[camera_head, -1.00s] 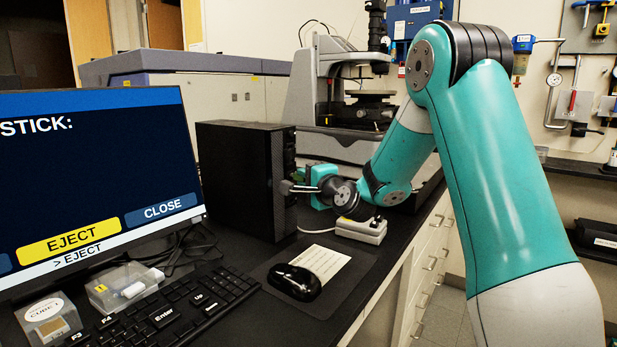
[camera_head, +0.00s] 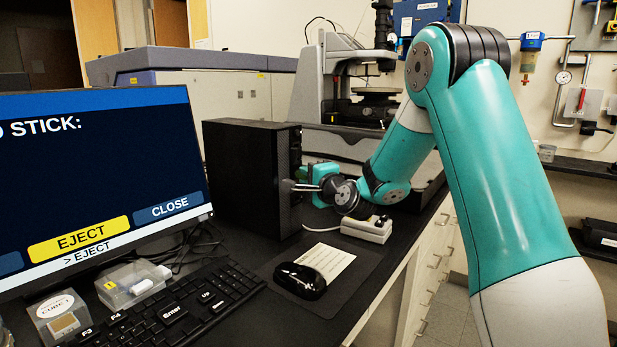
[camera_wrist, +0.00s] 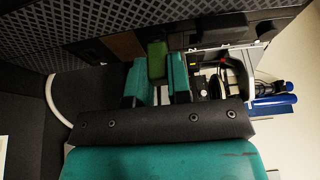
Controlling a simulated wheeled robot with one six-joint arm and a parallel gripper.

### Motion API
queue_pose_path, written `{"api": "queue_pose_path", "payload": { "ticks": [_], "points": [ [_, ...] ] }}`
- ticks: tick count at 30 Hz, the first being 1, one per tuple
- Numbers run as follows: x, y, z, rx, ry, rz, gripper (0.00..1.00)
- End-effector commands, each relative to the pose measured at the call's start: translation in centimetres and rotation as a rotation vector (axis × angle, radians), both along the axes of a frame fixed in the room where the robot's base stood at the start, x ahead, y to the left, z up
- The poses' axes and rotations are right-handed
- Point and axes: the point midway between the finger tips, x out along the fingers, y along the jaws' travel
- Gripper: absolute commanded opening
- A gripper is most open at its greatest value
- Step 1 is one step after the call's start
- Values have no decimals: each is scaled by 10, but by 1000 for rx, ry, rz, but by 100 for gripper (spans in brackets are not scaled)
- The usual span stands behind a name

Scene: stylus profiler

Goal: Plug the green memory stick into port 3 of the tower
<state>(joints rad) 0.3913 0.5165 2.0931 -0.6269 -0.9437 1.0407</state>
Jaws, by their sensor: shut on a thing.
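In the wrist view, my gripper (camera_wrist: 157,88) is shut on the green memory stick (camera_wrist: 157,60), which sits between its two teal fingers. The stick's far end points at the front face of the black tower (camera_wrist: 95,32); I cannot tell whether it touches or has entered a port. In the head view, my gripper (camera_head: 289,186) is at the front of the tower (camera_head: 240,175), low to mid height. The stick and the port numbers cannot be made out there.
A monitor (camera_head: 90,180) showing EJECT and CLOSE buttons stands at left, with a keyboard (camera_head: 185,310) before it. A mouse (camera_head: 300,281) lies on a dark mat. A small white box (camera_head: 367,229) with a cable stands below my wrist. Clear plastic boxes (camera_head: 133,283) lie by the keyboard.

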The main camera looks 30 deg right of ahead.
Motion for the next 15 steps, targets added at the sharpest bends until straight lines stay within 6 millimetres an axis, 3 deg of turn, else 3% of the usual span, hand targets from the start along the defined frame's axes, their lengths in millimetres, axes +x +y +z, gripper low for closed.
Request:
{"api": "queue_pose_path", "payload": {
  "ticks": [5, 6, 9, 15],
  "points": [
    [0, 0, 0, 0, 0, 0, 0],
    [0, 0, 0, 0, 0, 0, 25],
    [0, 0, 0, 0, 0, 0, 48],
    [0, 0, 0, 0, 0, 0, 48]
  ]
}}
